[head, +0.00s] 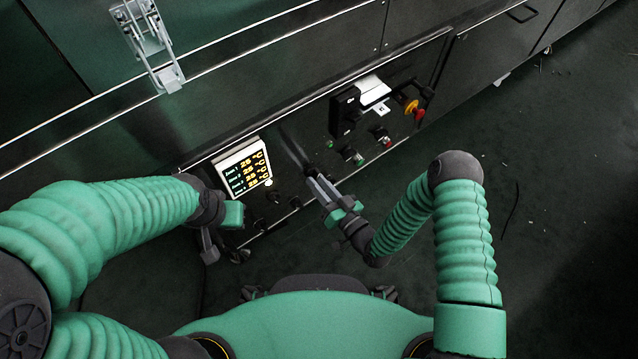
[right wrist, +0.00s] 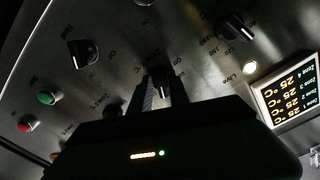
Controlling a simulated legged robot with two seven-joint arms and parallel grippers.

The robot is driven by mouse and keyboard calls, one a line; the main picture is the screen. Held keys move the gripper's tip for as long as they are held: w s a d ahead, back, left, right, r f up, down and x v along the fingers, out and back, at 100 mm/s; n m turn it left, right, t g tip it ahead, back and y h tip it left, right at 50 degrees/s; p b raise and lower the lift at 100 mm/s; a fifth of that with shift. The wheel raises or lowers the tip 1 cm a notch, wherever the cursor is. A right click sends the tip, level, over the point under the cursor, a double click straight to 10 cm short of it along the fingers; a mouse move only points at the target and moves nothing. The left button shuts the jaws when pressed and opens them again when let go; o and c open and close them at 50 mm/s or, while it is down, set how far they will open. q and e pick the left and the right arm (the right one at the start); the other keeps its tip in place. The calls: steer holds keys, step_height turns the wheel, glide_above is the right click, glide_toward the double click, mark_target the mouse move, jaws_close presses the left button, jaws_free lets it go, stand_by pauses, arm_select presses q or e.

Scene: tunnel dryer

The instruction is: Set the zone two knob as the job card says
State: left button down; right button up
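The dryer's control panel (head: 290,140) has a lit display (head: 243,168) listing several zones at 25 °C. The display also shows in the right wrist view (right wrist: 290,90). My right gripper (head: 315,185) reaches to the panel just right of the display. In the right wrist view a ridged finger (right wrist: 148,95) stands close beside a dark knob (right wrist: 162,80); contact and finger gap are unclear. Two other black pointer knobs, one left (right wrist: 83,53) and one right (right wrist: 238,28), stand apart from it. Which knob is zone two is not legible. My left gripper (head: 222,245) hangs below the display, apparently empty, fingers apart.
A white paper (head: 373,90) and a small card (head: 381,107) are on the panel; their text is unreadable. A red-and-yellow emergency stop (head: 411,106) is at the right. Green (right wrist: 47,97) and red (right wrist: 27,124) buttons show in the wrist view.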

steer(key=shift+d, duration=0.1)
jaws_close()
steer(key=shift+n+p, duration=0.55)
steer(key=shift+n, duration=0.05)
steer(key=shift+o, duration=1.7)
jaws_free()
